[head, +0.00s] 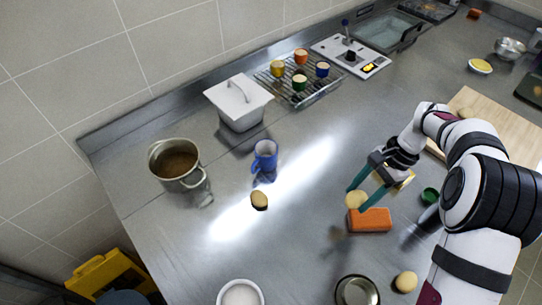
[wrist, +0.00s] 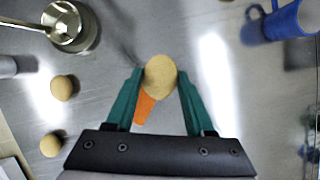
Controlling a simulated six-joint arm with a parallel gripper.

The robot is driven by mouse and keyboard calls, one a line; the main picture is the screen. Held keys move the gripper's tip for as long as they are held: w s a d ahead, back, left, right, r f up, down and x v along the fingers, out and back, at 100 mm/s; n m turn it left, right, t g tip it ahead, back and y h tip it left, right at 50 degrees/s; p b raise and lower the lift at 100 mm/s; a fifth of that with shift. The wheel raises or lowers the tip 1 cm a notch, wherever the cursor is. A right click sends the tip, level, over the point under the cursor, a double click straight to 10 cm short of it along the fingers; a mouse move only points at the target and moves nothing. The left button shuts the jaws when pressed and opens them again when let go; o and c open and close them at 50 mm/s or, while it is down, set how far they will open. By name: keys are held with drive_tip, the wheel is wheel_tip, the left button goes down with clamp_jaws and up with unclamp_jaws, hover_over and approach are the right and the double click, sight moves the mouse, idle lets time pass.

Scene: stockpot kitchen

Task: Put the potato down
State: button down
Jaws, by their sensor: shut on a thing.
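My gripper (head: 356,192) has teal fingers and is shut on a tan potato (head: 355,199). In the wrist view the same potato (wrist: 160,77) sits between the fingertips. It shows close to an orange block (head: 370,220), which is partly hidden behind it in the wrist view (wrist: 145,108). I cannot tell exactly how high the potato is above the counter. Another potato (head: 259,200) lies on the counter to the left, and one more (head: 405,281) lies near the front. A wooden board (head: 520,130) is at the right, behind my arm.
A blue mug (head: 265,156), a pot of brown contents (head: 177,165) and a white lidded box (head: 239,103) stand left and behind. A metal tin (head: 357,291) and a white bowl (head: 240,293) are at the front edge.

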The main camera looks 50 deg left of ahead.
drive_tip(key=w+a+m+t+y, duration=0.2)
drive_tip(key=w+a+m+y, duration=0.15)
drive_tip(key=m, duration=0.55)
drive_tip(key=m+t+h, duration=0.1)
drive_tip(key=m+t, duration=0.4)
drive_tip(key=m, duration=0.7)
hover_over(311, 155)
drive_tip(key=d, duration=0.1)
drive_tip(key=f, duration=0.5)
drive_tip(key=shift+s+d+f, duration=0.2)
drive_tip(key=shift+s+f, duration=0.1)
drive_tip(key=shift+s, duration=0.05)
drive_tip(key=shift+f, duration=2)
drive_tip(key=shift+c, duration=1.4)
unclamp_jaws()
drive_tip(key=shift+f, duration=0.1)
